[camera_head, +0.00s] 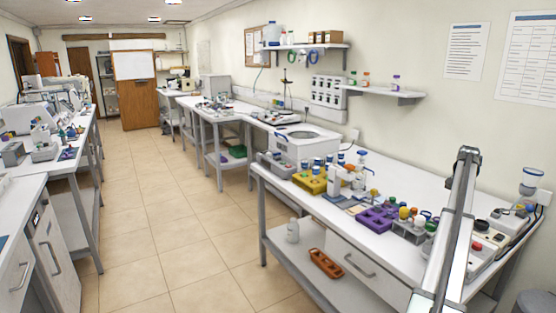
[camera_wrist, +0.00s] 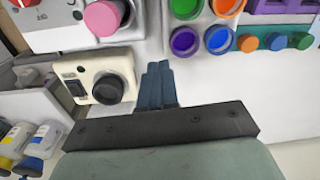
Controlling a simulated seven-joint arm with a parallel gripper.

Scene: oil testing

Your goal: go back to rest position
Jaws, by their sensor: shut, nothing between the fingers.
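My gripper (camera_wrist: 158,78) shows in the wrist view as slim dark-blue fingers beyond a black plate. The fingers are together, with nothing between them. They point toward a white bench surface (camera_wrist: 150,62), right of a cream device (camera_wrist: 118,72) with a dark round knob and below-left of several round coloured caps. I cannot tell how far the fingertips are from the surface. I cannot make out the fingers in the head view.
The head view shows a long bench (camera_head: 300,196) crowded with a yellow rack (camera_head: 310,182), a purple rack (camera_head: 376,219), bottles and small devices. A white machine (camera_head: 300,145) stands farther back. A shelf (camera_head: 385,92) is on the wall. The tiled floor (camera_head: 165,200) is clear.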

